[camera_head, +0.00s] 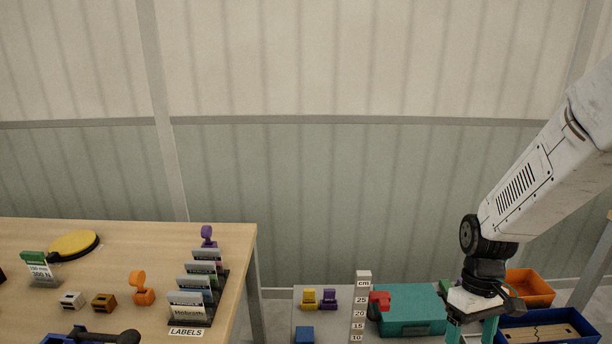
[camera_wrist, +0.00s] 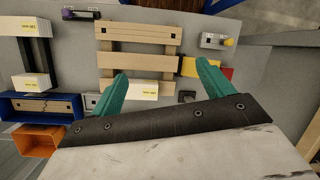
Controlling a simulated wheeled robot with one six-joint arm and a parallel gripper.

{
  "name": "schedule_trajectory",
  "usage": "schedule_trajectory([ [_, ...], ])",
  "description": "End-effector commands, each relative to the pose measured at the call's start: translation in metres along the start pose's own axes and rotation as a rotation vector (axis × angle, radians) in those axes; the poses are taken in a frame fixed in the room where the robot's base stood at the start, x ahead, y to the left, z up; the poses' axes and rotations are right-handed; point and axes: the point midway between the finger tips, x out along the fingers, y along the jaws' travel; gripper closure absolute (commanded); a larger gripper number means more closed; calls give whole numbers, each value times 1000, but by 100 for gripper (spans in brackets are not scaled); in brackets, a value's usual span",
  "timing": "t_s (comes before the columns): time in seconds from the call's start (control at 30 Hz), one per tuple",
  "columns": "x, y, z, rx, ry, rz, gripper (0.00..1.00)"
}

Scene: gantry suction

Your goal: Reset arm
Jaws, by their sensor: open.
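My gripper (camera_wrist: 160,92) shows in the wrist view with its two teal fingers wide apart and nothing held between them. Beyond the fingers is a wooden pallet (camera_wrist: 140,37) on a grey surface, with a small white-labelled block (camera_wrist: 144,89) near its lower edge. In the head view my arm comes in from the right and points down. The teal fingers there are partly cut off by the bottom edge, near a teal box (camera_head: 412,302).
A wooden table (camera_head: 150,240) at left holds a label rack (camera_head: 190,322) and small stamps. Near my arm are an orange bin (camera_head: 530,286), a blue tray (camera_head: 585,320) and an upright cm scale (camera_head: 362,285). The wall area above is clear.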

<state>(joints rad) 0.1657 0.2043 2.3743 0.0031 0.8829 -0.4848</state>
Motion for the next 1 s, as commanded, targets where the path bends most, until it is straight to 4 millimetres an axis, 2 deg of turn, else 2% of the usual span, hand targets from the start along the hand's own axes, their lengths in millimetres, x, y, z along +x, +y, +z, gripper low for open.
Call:
schedule_trajectory([
  [0.03,-18,-10,12,48,13,10,20],
  [0.2,-61,-41,53,215,43,31,20],
  [0.4,-98,-75,101,344,115,57,20],
  [0.6,-122,-102,142,368,237,87,20],
  [0.8,-139,-116,161,330,370,116,20],
  [1.0,-147,-120,166,314,419,126,20],
])
